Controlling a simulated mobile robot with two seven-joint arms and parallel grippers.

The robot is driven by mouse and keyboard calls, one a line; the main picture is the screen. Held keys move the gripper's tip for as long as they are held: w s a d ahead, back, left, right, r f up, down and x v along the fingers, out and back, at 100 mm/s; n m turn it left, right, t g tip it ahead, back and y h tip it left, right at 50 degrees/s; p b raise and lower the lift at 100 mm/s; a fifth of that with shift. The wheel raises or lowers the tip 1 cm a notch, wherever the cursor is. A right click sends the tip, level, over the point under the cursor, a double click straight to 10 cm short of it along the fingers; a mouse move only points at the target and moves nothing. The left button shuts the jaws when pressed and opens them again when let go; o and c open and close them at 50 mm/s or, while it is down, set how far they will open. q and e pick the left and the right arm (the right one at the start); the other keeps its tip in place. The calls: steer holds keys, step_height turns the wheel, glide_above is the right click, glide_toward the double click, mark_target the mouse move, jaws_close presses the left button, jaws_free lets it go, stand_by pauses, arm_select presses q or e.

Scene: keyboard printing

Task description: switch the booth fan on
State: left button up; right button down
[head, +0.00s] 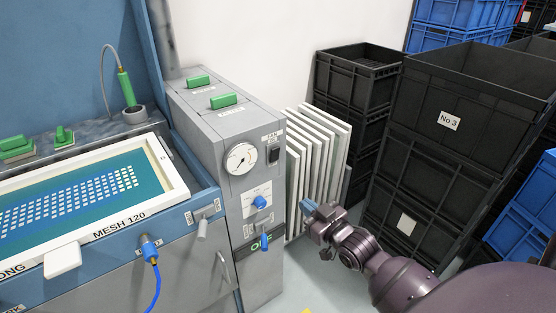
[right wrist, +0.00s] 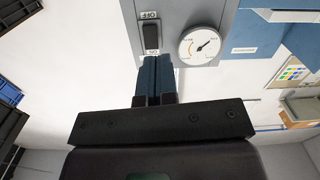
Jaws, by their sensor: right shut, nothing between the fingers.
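The fan switch (head: 274,154) is a black rocker on the front of the grey control cabinet (head: 213,127), under a FAN label and right of a round gauge (head: 240,158). In the right wrist view the black rocker (right wrist: 151,37) sits between two small labels, with the gauge (right wrist: 199,44) beside it. I cannot tell which side is pressed. My right gripper (head: 308,207) is shut and empty, its blue fingertips lower and to the right of the switch in the head view. In the right wrist view the closed fingertips (right wrist: 157,60) point toward the rocker's lower end; contact is unclear. My left gripper is not in view.
A blue knob (head: 260,202) and a blue-handled valve (head: 265,241) sit below the switch. White panels (head: 318,140) lean right of the cabinet. Black crates (head: 440,135) stand at the right. The screen frame (head: 105,229) lies at the left.

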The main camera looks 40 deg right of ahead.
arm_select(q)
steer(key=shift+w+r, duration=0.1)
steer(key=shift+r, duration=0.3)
arm_select(e)
steer(key=r+t, duration=0.1)
steer(key=d+r+m, duration=0.1)
steer(key=d+r+t, duration=0.1)
steer(key=r, duration=0.1)
steer(key=shift+w+d+r+t, duration=0.1)
steer(key=shift+w+d+t, duration=0.1)
steer(key=shift+t, duration=0.1)
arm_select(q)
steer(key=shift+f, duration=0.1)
arm_select(e)
steer(key=b, duration=0.1)
glide_toward(276, 150)
steer(key=w, duration=0.6)
steer(key=shift+r, duration=0.35)
steer(key=shift+w+r, duration=0.15)
steer(key=shift+w, duration=0.55)
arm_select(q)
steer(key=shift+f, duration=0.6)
